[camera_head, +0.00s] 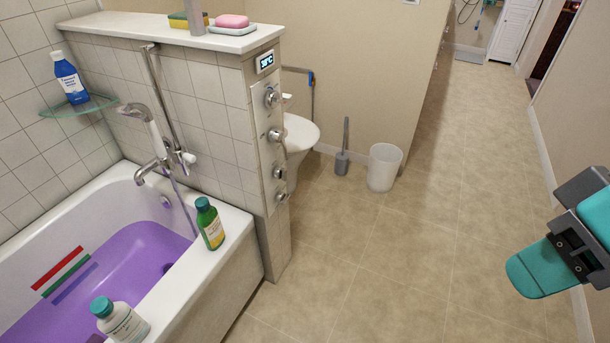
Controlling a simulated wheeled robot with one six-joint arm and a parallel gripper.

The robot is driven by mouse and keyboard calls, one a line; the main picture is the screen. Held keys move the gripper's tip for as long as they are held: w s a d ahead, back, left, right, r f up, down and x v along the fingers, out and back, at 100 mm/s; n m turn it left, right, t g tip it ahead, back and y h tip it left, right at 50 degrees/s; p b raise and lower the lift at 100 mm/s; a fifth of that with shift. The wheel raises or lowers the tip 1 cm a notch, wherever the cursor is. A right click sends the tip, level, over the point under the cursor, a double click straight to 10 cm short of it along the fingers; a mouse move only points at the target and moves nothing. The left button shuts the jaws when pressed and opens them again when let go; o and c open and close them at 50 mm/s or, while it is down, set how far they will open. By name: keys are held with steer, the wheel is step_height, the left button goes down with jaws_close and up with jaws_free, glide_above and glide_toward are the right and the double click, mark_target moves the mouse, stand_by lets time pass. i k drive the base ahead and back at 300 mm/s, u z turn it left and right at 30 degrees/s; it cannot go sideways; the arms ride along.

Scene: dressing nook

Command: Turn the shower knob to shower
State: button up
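A metal shower panel (262,120) is fixed to the narrow end of the tiled partition. It carries several round chrome knobs in a vertical row: a top knob (271,97), a knob with a lever (274,135) and lower knobs (278,172). Any markings on them are too small to read, so I cannot tell which one is the shower knob or its setting. My gripper (548,265), with teal parts, is at the right edge, well apart from the panel. It is partly cut off, and nothing shows held in it.
The bathtub (215,275) with purple water is at left, with a green bottle (209,223) and a white bottle (120,320) on its rim. A toilet (298,138), brush (342,160) and white bin (383,167) stand behind the partition. The floor between is clear.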

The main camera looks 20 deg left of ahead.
mark_target(280, 173)
steer(key=z, duration=0.1)
steer(key=i, duration=1.2)
steer(key=u, duration=0.5)
